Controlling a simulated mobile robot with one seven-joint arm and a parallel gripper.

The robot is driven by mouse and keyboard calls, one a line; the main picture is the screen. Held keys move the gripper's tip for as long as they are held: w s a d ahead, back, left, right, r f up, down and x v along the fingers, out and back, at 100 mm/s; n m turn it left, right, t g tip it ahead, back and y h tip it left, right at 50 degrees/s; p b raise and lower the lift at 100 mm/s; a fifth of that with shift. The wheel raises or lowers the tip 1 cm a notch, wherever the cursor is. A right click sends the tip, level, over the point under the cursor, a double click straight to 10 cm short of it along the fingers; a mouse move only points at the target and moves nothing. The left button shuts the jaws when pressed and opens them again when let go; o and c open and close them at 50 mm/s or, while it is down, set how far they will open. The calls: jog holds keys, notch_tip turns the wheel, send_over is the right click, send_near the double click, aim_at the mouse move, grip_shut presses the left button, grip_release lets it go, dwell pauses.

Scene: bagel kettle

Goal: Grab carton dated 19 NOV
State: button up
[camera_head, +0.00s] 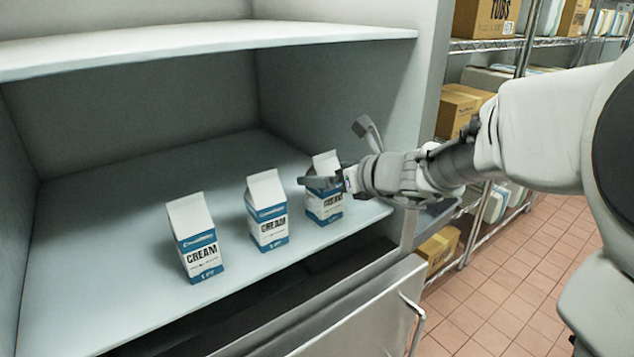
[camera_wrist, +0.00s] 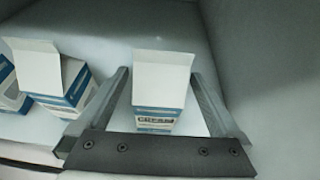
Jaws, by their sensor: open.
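Three white and blue cream cartons stand upright in a row on the shelf: a left carton (camera_head: 195,238), a middle carton (camera_head: 266,211) and a right carton (camera_head: 325,205). Their date prints are too small to read. My gripper (camera_head: 340,155) is open at the right carton and partly covers it. In the wrist view, my gripper's open fingers (camera_wrist: 165,92) lie on either side of this carton (camera_wrist: 162,92), with gaps beside it. The middle carton (camera_wrist: 62,80) shows to the left of the fingers, and part of another carton (camera_wrist: 8,90) is at the left edge.
The cartons stand near the front edge of the grey shelf (camera_head: 110,220). A shelf board (camera_head: 200,45) is above, and a side wall (camera_head: 335,100) is close on the right. Free room lies behind the cartons. A wire rack with boxes (camera_head: 460,108) stands outside at right.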

jog(key=shift+w+a+f, duration=0.2)
jog(key=shift+w+a, duration=0.05)
jog(key=shift+w, duration=0.05)
jog(key=shift+s, duration=0.1)
jog(key=shift+c, duration=0.9)
jog(key=shift+r, duration=0.15)
grip_shut()
